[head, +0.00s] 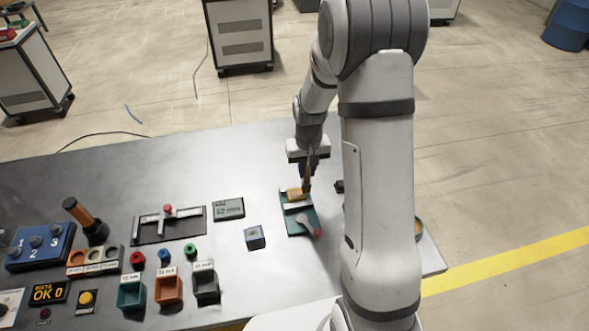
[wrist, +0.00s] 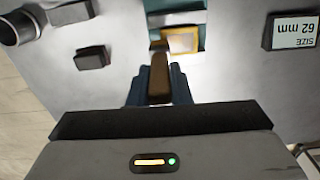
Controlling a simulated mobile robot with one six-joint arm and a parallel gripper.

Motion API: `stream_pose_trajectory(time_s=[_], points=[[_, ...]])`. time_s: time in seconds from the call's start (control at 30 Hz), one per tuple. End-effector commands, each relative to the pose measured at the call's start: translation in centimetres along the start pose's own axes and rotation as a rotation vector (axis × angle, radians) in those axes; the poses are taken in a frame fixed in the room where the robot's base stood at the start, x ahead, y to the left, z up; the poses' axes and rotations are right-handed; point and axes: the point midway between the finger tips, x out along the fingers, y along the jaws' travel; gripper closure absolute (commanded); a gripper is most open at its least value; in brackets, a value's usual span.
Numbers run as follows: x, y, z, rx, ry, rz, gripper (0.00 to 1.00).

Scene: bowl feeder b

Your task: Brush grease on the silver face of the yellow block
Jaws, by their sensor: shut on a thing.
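My gripper (head: 306,177) is shut on a brush with a brown-orange handle (head: 307,170), held upright over the back of the teal tray. In the wrist view the brush handle (wrist: 160,76) stands between the two blue-grey fingers (wrist: 159,90). The yellow block (head: 293,194) lies on the teal tray (head: 296,223). In the wrist view the block (wrist: 181,54) shows a yellow rim around its pale silver face. The brush's lower end is at the block's left edge there; I cannot tell whether it touches. The bristles are mostly hidden by the handle.
A red-ended tool (head: 314,232) lies on the tray's front. A small grey-blue cube (head: 254,237) and a size display (head: 228,209) stand left of it. A dark block (wrist: 92,57) and a round cup (wrist: 18,27) show in the wrist view. My arm hides the table's right part.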

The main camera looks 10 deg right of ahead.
Motion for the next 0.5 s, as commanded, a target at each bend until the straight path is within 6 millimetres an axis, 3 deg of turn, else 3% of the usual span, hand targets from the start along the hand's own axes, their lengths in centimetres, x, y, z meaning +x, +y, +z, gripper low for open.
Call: stream_pose_trajectory(time_s=[0.5], points=[[0.0,-4.7,0.1,0.002,0.001,0.0,1.0]])
